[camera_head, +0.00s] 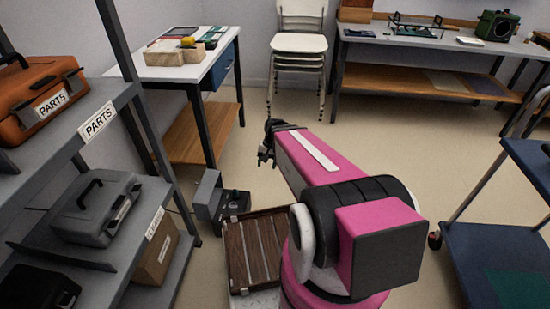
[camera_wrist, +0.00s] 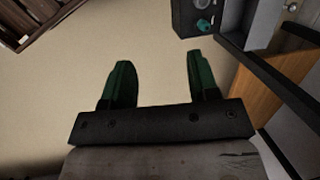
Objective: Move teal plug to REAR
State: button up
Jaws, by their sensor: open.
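A small teal plug (camera_wrist: 203,26) sits on the dark panel of a grey box (camera_wrist: 184,18) at the top of the wrist view. A round socket-like fitting (camera_wrist: 200,4) shows near it at the picture's edge. No REAR marking is readable. In the head view the box (camera_head: 207,192) stands on the floor below the white table, and the plug is too small to make out. My gripper (camera_wrist: 155,72) has two green fingers spread apart with only bare floor seen between them. It is apart from the plug. It shows small and dark in the head view (camera_head: 264,156).
A slatted wooden crate (camera_head: 252,250) lies on the floor in front of the box. A white table (camera_head: 215,62) with a lower wooden shelf (camera_head: 205,133) stands behind it. Grey shelving (camera_head: 100,210) is at left, a blue cart (camera_head: 500,240) at right.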

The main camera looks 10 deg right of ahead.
jog(key=s+d+r+n+t+h, duration=0.1)
jog(key=s+d+r+n+h, duration=0.1)
jog(key=r, duration=0.4)
jog(key=shift+s+d+r+n+h, duration=0.15)
jog(key=shift+s+d+n+h, duration=0.2)
jog(key=shift+s+n, duration=0.4)
jog(key=shift+s, duration=0.2)
dwell(0.4)
